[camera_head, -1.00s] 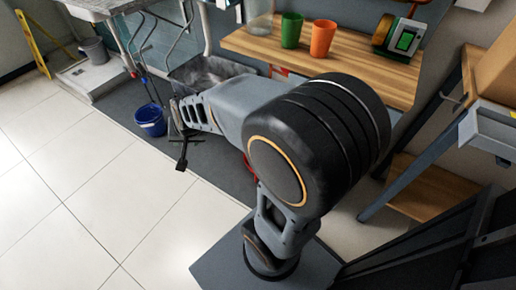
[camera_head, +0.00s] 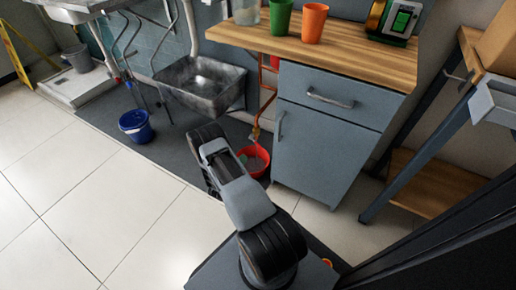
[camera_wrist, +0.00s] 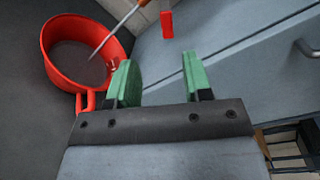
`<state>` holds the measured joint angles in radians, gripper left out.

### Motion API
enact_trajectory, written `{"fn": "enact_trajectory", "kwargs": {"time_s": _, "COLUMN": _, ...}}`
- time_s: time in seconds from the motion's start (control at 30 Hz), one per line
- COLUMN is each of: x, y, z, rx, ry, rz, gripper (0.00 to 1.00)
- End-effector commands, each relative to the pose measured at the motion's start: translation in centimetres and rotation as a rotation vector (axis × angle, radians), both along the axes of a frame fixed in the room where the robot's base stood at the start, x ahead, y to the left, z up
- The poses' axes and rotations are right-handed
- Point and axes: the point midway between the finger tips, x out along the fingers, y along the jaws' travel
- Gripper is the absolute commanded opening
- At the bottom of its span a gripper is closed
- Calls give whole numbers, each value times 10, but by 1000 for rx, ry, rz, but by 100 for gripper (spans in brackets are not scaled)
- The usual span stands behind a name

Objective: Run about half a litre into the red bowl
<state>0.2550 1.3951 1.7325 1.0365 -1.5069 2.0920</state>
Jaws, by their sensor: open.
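The red bowl (camera_head: 254,168) stands on the dark floor mat beside the grey cabinet, under a copper pipe (camera_head: 263,105). In the wrist view the bowl (camera_wrist: 49,47) is at the upper left. Its inside looks grey; I cannot tell whether it holds water. A thin pipe (camera_wrist: 124,20) reaches down into its outline. A small red piece (camera_wrist: 167,24) shows near the wall, perhaps a valve handle. My gripper (camera_wrist: 156,64) is open and empty, its green-padded fingers apart, to the right of the bowl in that view. My arm hides the gripper in the head view.
A wooden counter (camera_head: 350,62) carries a green cup (camera_head: 280,17), an orange cup (camera_head: 314,24) and a green-faced device (camera_head: 401,19). A metal basin (camera_head: 203,85) and a blue bucket (camera_head: 136,126) are left of the bowl. Pale tiled floor at left is clear.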

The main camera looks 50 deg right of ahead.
Motion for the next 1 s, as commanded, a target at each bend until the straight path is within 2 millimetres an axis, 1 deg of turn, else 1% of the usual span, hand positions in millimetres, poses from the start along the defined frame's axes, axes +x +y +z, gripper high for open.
{"fn": "enact_trajectory", "kwargs": {"time_s": 0.03, "x": -7, "y": -1, "z": -7, "rx": -16, "ry": -15, "rz": -16, "gripper": 46}}
{"fn": "enact_trajectory", "kwargs": {"time_s": 0.1, "x": -13, "y": -4, "z": -10, "rx": -33, "ry": -34, "rz": -32, "gripper": 46}}
{"fn": "enact_trajectory", "kwargs": {"time_s": 0.2, "x": -15, "y": -13, "z": -13, "rx": -46, "ry": -49, "rz": -42, "gripper": 46}}
{"fn": "enact_trajectory", "kwargs": {"time_s": 0.27, "x": -14, "y": -21, "z": -14, "rx": -49, "ry": -52, "rz": -44, "gripper": 46}}
{"fn": "enact_trajectory", "kwargs": {"time_s": 0.6, "x": 2, "y": -85, "z": -14, "rx": -48, "ry": -52, "rz": -44, "gripper": 46}}
{"fn": "enact_trajectory", "kwargs": {"time_s": 0.7, "x": 6, "y": -101, "z": -14, "rx": -47, "ry": -51, "rz": -43, "gripper": 46}}
{"fn": "enact_trajectory", "kwargs": {"time_s": 0.83, "x": 11, "y": -117, "z": -13, "rx": -47, "ry": -50, "rz": -42, "gripper": 46}}
{"fn": "enact_trajectory", "kwargs": {"time_s": 1.0, "x": 14, "y": -131, "z": -12, "rx": -47, "ry": -49, "rz": -40, "gripper": 46}}
